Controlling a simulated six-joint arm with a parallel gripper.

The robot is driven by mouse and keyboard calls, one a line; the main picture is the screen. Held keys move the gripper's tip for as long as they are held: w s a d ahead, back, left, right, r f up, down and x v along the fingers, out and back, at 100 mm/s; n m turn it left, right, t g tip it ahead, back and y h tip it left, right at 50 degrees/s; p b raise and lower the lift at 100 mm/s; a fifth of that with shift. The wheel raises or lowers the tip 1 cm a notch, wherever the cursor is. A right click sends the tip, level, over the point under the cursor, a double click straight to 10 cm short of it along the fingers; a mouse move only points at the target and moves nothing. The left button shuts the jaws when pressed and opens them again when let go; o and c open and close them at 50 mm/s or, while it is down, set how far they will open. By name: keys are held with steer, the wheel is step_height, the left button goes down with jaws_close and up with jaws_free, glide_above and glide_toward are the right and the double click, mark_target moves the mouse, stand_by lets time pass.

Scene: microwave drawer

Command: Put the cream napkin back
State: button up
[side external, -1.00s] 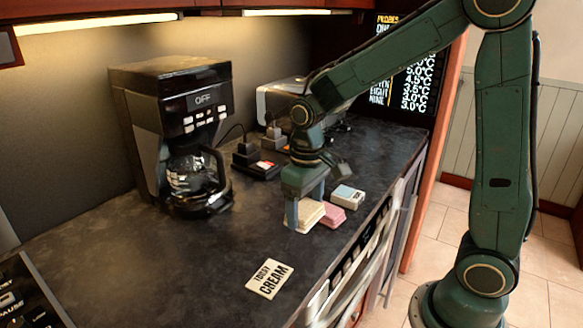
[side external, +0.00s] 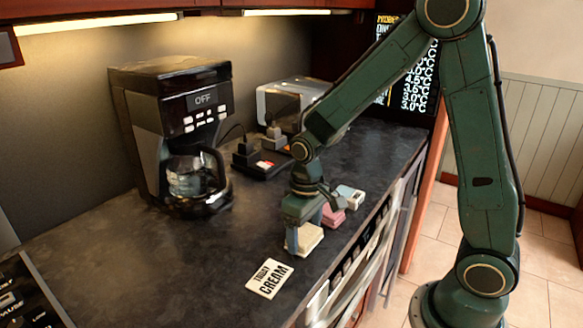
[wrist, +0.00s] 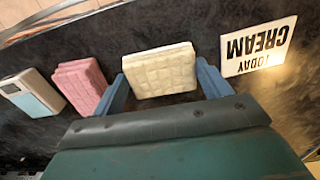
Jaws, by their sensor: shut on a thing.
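The cream napkin (side external: 310,238), a folded quilted stack, is between the blue fingers of my gripper (side external: 303,238). In the wrist view the cream napkin (wrist: 160,70) sits squarely between both fingertips, and my gripper (wrist: 163,82) is shut on it. It is at or just above the dark counter; I cannot tell if it touches. A white card (side external: 270,279) reading "TODAY CREAM" lies flat just in front of it, and the card also shows in the wrist view (wrist: 258,47). A pink napkin stack (side external: 333,216) lies behind the gripper, partly hidden; it is clear in the wrist view (wrist: 80,85).
A small white and blue box (side external: 350,196) lies beyond the pink stack. A coffee maker (side external: 175,130) stands at the left, and a toaster (side external: 285,105) at the back. The counter (side external: 170,265) left of the card is clear. A metal handle (side external: 345,272) runs along the front edge.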

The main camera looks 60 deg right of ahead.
mark_target(305, 233)
steer(key=shift+f, duration=0.1)
steer(key=o, duration=1)
step_height(305, 233, up, 12)
steer(key=shift+r, duration=0.15)
stand_by(0.3)
steer(key=shift+s+r, duration=0.1)
stand_by(0.5)
steer(key=shift+s+a+r+t, duration=0.1)
steer(key=shift+s+r+t, duration=0.9)
steer(key=shift+s, duration=1.6)
steer(key=shift+s+a+r+t, duration=0.1)
steer(key=shift+s+r+t, duration=0.85)
steer(key=shift+s, duration=1.6)
steer(key=shift+s+r+t, duration=0.85)
steer(key=shift+s+r, duration=0.2)
steer(key=shift+s, duration=1.55)
